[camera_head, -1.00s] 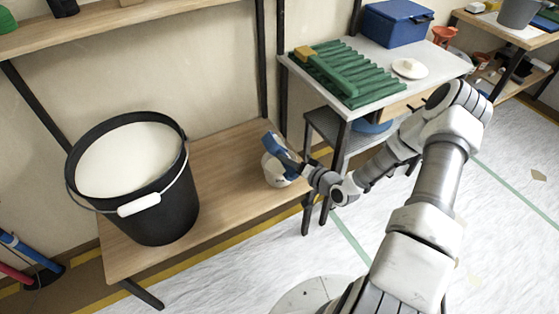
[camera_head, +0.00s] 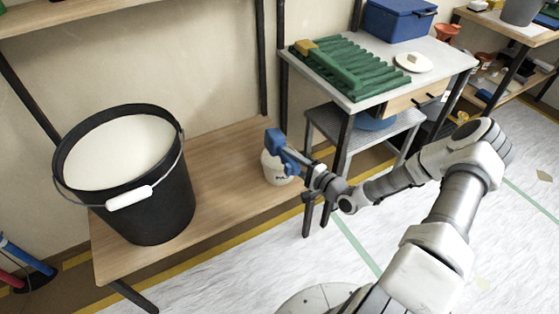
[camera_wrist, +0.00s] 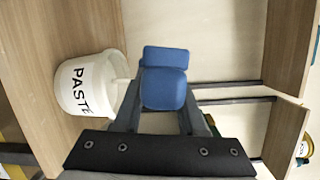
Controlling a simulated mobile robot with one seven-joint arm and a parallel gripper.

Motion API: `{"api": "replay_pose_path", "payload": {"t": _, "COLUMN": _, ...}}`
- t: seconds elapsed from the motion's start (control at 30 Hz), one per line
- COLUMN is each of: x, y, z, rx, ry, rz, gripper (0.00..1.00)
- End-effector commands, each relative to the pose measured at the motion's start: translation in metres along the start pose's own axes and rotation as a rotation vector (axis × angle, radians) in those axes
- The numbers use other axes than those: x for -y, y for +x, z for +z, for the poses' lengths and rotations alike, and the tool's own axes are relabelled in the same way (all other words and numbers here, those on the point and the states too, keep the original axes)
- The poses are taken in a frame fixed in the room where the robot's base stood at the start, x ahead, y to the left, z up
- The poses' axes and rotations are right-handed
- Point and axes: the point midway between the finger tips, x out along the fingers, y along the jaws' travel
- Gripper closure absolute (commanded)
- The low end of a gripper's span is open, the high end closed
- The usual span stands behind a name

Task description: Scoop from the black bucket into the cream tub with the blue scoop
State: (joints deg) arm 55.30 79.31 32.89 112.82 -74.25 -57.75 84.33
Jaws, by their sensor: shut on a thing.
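The black bucket (camera_head: 150,212) stands upright on the wooden bench at left, nearly full of a white substance (camera_head: 120,152), with its white-gripped handle lowered at the front. The cream tub (camera_head: 274,172) stands at the bench's right end; in the wrist view its side reads "PASTE" (camera_wrist: 78,88). My gripper (camera_head: 300,170) is shut on the blue scoop (camera_head: 277,145), which also fills the middle of the wrist view (camera_wrist: 164,88). The scoop is above and beside the tub, hiding part of it in the head view. What is inside the scoop and tub cannot be seen.
The wooden bench (camera_head: 222,165) is bare between bucket and tub. A shelf post (camera_head: 264,60) stands behind it. To the right is a table (camera_head: 440,62) with a green ribbed rack (camera_head: 355,68), a blue box (camera_head: 398,20) and a white plate (camera_head: 414,62), above a grey stool (camera_head: 385,128).

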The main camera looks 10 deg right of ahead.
Motion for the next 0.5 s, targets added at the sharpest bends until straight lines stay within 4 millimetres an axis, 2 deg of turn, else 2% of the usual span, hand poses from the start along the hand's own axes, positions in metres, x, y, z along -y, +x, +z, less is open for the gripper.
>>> {"api": "replay_pose_path", "payload": {"t": 0.5, "x": -0.009, "y": -0.003, "z": -0.014, "rx": -0.006, "ry": 0.367, "rz": -0.127, "gripper": 1.00}}
